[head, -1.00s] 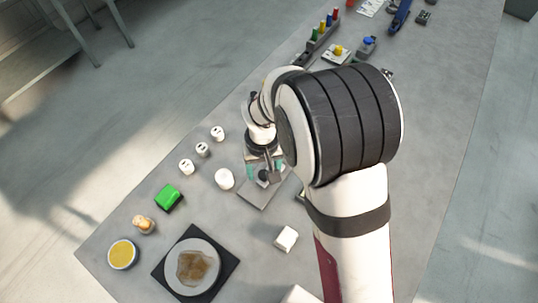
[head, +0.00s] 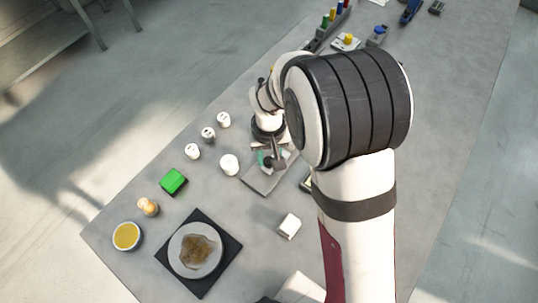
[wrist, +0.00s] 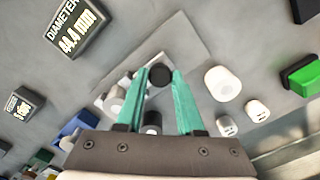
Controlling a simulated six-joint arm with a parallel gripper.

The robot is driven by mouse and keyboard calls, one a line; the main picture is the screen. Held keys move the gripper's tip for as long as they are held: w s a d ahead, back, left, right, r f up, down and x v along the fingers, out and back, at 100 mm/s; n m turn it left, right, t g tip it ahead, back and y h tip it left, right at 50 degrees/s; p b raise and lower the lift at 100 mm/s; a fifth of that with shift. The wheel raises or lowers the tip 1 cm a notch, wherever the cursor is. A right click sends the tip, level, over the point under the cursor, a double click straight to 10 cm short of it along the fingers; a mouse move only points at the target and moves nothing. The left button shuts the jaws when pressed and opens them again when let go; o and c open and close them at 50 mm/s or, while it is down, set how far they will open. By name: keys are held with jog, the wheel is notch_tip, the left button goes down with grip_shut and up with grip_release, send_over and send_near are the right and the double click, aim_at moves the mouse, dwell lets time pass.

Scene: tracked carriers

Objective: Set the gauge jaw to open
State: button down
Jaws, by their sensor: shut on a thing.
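The gauge is a flat grey plate (head: 264,184) on the bench; its bare surface also shows in the wrist view (wrist: 182,48). A round black knob (wrist: 159,74) stands on it, with a pale metal cylinder (wrist: 114,98) just to its left. My gripper (wrist: 159,80) has teal fingers, shut on the black knob, one on each side. In the head view my gripper (head: 268,160) is over the plate, partly hidden by my wrist. A dark display (wrist: 76,30) beside the plate reads "DIAMETER 44.4 mm".
A white cylinder (head: 229,165) and several small white pieces (head: 208,134) stand left of the plate. A green block (head: 173,181), a yellow bowl (head: 126,236) and a dish on a black mat (head: 231,256) lie nearer. A white block (head: 289,226) sits in front of the plate.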

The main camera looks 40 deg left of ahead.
dwell(0.9)
jog(key=shift+s, duration=2.1)
jog(key=c, duration=0.5)
grip_release()
jog(key=shift+c, duration=0.2)
notch_tip(320, 180, up, 16)
jog(key=shift+w+d+f, duration=0.1)
